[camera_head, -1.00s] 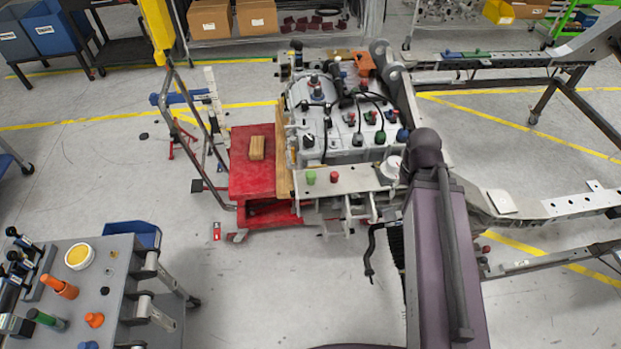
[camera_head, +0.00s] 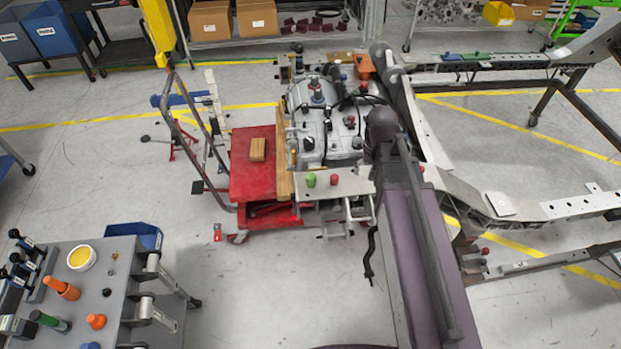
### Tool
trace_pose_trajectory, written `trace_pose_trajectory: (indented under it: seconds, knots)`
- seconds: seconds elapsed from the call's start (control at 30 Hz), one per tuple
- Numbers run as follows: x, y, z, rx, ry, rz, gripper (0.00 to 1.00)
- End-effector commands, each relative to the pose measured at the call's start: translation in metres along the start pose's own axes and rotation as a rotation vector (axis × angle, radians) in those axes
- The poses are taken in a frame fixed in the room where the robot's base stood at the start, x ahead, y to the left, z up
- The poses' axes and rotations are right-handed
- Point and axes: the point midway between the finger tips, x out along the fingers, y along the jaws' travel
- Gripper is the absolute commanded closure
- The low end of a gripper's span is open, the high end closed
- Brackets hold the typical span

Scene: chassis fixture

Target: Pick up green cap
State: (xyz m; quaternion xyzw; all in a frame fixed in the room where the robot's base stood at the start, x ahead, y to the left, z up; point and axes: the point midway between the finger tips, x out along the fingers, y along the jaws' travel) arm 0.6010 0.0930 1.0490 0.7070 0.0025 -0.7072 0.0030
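A small green cap (camera_head: 310,180) stands on a pale flat plate (camera_head: 350,187) at the front of the engine assembly. A red cap (camera_head: 335,180) stands just to its right on the same plate. My purple arm (camera_head: 425,255) rises from the bottom edge, with its dark joint to the right of the plate. My gripper does not show, so its state and distance from the green cap cannot be seen. The arm hides the right end of the plate and part of the engine.
The engine (camera_head: 330,125) with cables sits behind the plate. A red cart (camera_head: 250,180) bearing a wooden block (camera_head: 257,149) stands left of it. A grey tool table (camera_head: 105,300) is at lower left. Chassis rails (camera_head: 510,205) extend right. Floor between table and arm is mostly clear.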

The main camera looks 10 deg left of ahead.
Motion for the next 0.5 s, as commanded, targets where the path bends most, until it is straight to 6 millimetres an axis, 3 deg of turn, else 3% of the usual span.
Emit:
trace_pose_trajectory:
  seconds: [0.03, 0.3, 0.5]
  knots:
    - [-0.004, -0.018, -0.013, -0.007, 0.0, 0.0, 0.1]
    - [-0.012, -0.107, -0.044, -0.012, 0.0, 0.0, 0.1]
    - [-0.015, -0.155, -0.053, -0.013, 0.0, -0.001, 0.1]
